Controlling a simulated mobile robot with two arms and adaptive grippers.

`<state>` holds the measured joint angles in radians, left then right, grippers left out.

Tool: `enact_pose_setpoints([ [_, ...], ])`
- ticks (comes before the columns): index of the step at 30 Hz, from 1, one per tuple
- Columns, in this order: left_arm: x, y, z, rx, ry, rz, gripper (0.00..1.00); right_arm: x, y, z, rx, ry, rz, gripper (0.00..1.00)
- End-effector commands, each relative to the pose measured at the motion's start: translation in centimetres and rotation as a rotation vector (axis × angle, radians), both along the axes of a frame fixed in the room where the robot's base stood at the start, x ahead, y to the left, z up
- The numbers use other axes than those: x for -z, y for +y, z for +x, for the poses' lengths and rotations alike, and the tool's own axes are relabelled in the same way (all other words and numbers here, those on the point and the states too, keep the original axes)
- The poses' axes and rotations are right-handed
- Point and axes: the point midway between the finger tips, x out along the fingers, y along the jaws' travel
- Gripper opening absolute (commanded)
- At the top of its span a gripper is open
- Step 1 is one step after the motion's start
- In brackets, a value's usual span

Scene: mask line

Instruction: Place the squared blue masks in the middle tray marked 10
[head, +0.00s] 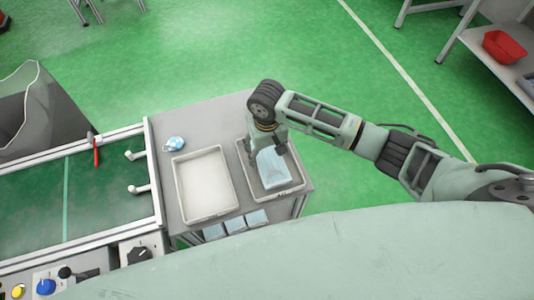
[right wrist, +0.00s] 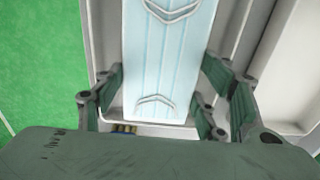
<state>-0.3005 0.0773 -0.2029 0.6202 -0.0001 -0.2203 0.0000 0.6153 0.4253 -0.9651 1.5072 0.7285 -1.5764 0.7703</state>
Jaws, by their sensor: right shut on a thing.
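My right gripper (head: 268,145) is over the right-hand grey tray (head: 294,183) in the head view. It is shut on a pale blue squared mask (head: 272,172), which lies in or just above that tray; I cannot tell whether it touches the bottom. In the right wrist view the fingers (right wrist: 163,85) flank the same long, pleated mask (right wrist: 160,60) with chevron marks. A small dark mark shows on the tray's front rim, too small to read. Several blue squared masks (head: 235,225) sit along the table's front edge. My left gripper is out of view.
An empty white tray (head: 232,200) stands left of the held mask on the grey table. A blue and white rounded mask (head: 173,143) lies behind it. A green conveyor (head: 100,190) with metal rails adjoins on the left. A red bin (head: 505,46) is on a far-right shelf.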

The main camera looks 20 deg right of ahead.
Motion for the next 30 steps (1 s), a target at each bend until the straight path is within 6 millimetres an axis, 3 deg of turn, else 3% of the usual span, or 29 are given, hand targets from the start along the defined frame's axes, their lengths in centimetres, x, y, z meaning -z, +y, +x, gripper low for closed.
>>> enact_pose_setpoints([
  [4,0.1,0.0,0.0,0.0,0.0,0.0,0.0,1.6,0.0,0.0,0.001,-0.001,0.0,0.46],
  [15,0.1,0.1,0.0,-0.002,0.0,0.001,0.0,1.9,0.0,0.0,0.001,-0.001,0.001,0.46],
  [16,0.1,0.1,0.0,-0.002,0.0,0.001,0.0,2.0,0.0,0.0,0.001,-0.001,0.001,0.66],
  [22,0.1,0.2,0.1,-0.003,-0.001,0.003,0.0,1.9,0.0,0.0,0.001,-0.001,0.0,0.83],
  [30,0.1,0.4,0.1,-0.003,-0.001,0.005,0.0,1.9,0.0,0.0,0.001,-0.001,0.0,0.84],
])
